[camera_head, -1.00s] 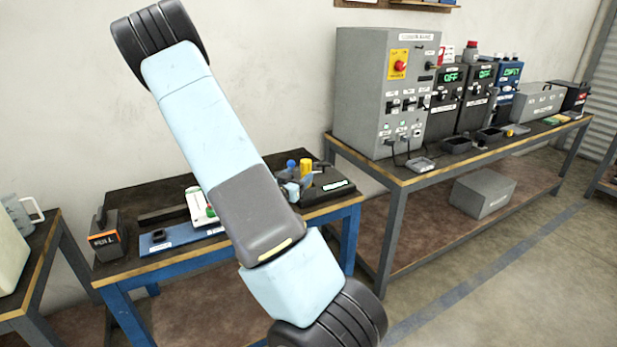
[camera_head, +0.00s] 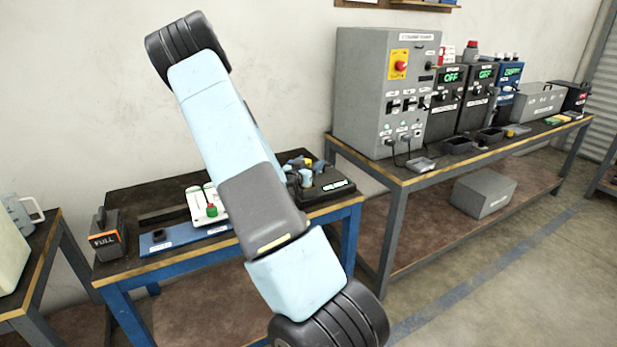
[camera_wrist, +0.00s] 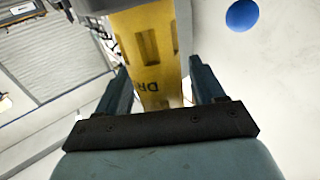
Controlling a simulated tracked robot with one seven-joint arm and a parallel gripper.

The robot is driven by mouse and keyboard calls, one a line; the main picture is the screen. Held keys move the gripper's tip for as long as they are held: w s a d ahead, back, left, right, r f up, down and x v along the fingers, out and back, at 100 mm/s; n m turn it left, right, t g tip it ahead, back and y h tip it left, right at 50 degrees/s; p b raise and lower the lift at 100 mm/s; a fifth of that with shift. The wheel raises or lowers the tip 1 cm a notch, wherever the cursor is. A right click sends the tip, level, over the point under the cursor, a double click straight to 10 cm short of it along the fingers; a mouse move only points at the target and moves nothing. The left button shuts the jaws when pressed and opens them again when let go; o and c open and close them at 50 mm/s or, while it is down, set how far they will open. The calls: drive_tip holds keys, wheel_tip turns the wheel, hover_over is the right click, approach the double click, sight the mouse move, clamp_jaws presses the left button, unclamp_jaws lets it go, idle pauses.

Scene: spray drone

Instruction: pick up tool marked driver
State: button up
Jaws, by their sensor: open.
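The yellow tool (camera_wrist: 150,50) fills the upper middle of the wrist view, with the letters "DR" on its side; the rest of the marking is hidden. My gripper (camera_wrist: 165,85) is open, with one finger on each side of the yellow tool. I cannot tell whether either finger touches it. In the head view, part of the gripper shows at a black tool holder (camera_head: 335,190) on the blue-framed bench. A small bit of yellow (camera_head: 319,165) shows there beside it. My arm hides much of that area.
A white block with green caps (camera_head: 207,203) and a blue tray (camera_head: 185,236) lie left of the holder. A black box with an orange label (camera_head: 107,236) stands at the bench's left end. A grey control cabinet (camera_head: 380,95) stands on the right bench. A round blue thing (camera_wrist: 242,14) shows in the wrist view.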

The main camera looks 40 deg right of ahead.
drive_tip(key=shift+c, duration=0.3)
drive_tip(key=c, duration=1.2)
